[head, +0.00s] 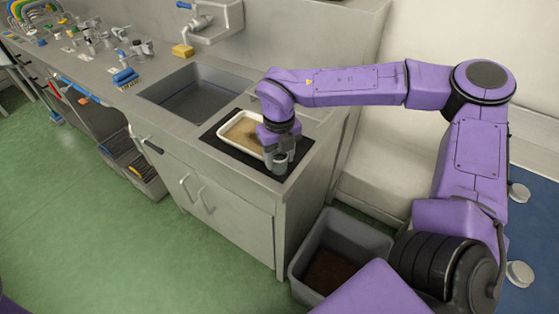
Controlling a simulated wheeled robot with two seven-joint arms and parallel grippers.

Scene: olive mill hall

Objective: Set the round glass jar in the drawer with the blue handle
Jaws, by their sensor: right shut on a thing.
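My right gripper (279,151) is over the near end of the counter, pointing down and shut on a small dark round jar (280,164). The jar looks upright, at or just above the black mat (218,143); I cannot tell whether it touches. The fingers hide its upper part. Low at the left, an open drawer (148,187) sticks out from under the counter with dark and yellow items in it. A small blue piece (106,150) shows at its left side; I cannot tell whether that is its handle. My left gripper is not in view.
A cream tray (224,137) with brown contents lies on the mat, beside my gripper. A sink (195,92) is behind it. A blue brush (125,77) and a yellow sponge (183,50) lie on the counter. A grey bin (345,234) stands on the floor at right.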

